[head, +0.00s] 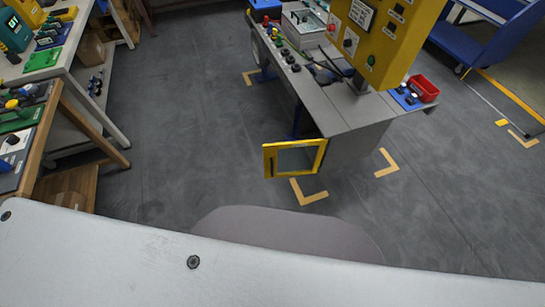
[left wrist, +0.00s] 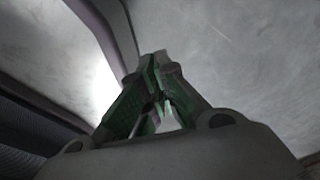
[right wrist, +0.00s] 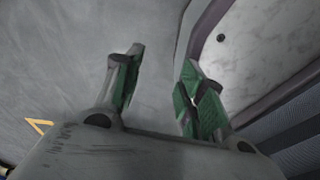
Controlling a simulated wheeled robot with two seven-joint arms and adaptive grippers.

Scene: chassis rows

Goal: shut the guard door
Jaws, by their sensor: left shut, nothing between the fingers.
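The guard door (head: 294,158) shows in the head view as a yellow frame around a clear pane. It stands open, swung out from the front end of the grey workstation (head: 345,115), low above the floor. Neither gripper shows in the head view. In the left wrist view my left gripper (left wrist: 157,58) is shut and empty, its fingertips together. In the right wrist view my right gripper (right wrist: 163,60) is open and empty, its fingers apart over the floor. Neither wrist view shows the door, and both grippers are away from it.
A yellow control panel (head: 382,35) stands on the workstation, with a red bin (head: 423,88) at its right side. Benches with parts (head: 60,60) line the left. A blue cart (head: 490,35) is at the top right. Open grey floor (head: 190,130) lies between the benches and the workstation.

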